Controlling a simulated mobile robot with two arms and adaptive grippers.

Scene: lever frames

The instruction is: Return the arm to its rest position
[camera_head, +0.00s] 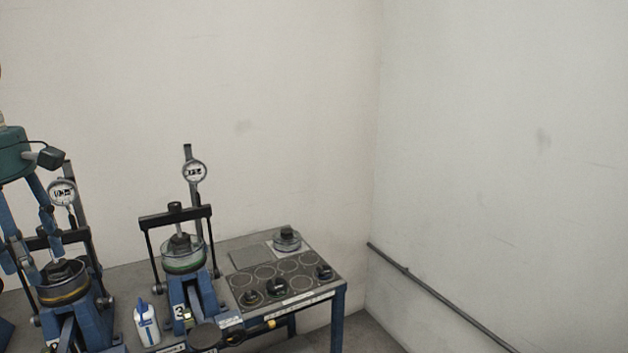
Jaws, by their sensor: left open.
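My left gripper (35,255), with a teal body and blue-grey fingers, comes in at the left edge and points down. Its fingers are spread apart and hold nothing that I can see. They overlap the left lever frame (82,325) in the picture; I cannot tell whether they touch it. That frame has a round cell, a black crossbar and a dial gauge (62,192). My right gripper is not in view.
A second blue lever frame (178,289), marked 3, with a dial gauge (194,171), stands to the right. A white bottle (147,322) stands between the frames. A dark tray (283,279) holds several round pieces at the table's right end. A rail (440,297) runs along the right wall.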

